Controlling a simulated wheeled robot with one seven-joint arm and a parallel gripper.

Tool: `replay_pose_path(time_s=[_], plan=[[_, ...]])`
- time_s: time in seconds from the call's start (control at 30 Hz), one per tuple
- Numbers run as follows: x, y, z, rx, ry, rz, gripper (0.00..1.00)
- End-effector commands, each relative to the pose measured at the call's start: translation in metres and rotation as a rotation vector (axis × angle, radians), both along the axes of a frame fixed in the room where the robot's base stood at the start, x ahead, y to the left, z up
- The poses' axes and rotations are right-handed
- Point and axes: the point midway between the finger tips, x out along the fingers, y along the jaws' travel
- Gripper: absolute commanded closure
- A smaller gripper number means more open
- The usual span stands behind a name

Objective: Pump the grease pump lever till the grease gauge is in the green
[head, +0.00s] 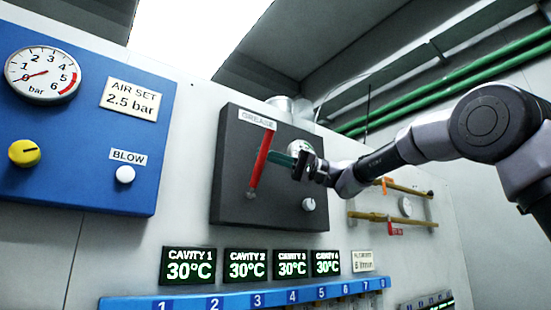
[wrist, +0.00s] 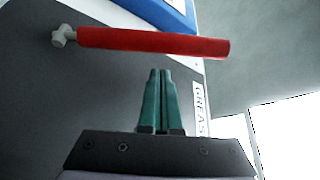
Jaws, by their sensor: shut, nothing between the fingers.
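The grease pump lever (head: 261,158) is a red handle on the dark grey grease panel (head: 232,195), standing nearly upright with its top leaning slightly right. In the wrist view the red lever (wrist: 150,42) lies across the upper part, with its pale pivot end (wrist: 63,37) at the left. My gripper (head: 276,158) has green fingers, also seen in the wrist view (wrist: 160,73). The fingers are together and empty, close beside the lever on its right in the head view. I cannot tell if they touch it. The grease gauge (head: 300,148) is mostly hidden behind my gripper; its needle cannot be read.
A white knob (head: 308,204) sits low on the grease panel. To the left is a blue panel (head: 85,190) with a bar gauge (head: 42,75), a yellow knob (head: 24,153) and a white BLOW button (head: 125,174). Cavity displays (head: 245,265) and a blue numbered manifold (head: 185,303) lie below.

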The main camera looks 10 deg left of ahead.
Motion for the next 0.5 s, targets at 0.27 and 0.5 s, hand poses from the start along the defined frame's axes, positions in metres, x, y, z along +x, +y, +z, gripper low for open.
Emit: replay_pose_path(time_s=[0.27, 0.5], plan=[[-0.0136, -0.0099, -0.01, 0.0, 0.0, 0.001, 1.0], [-0.014, -0.0102, -0.0102, 0.0, 0.0, 0.001, 1.0]])
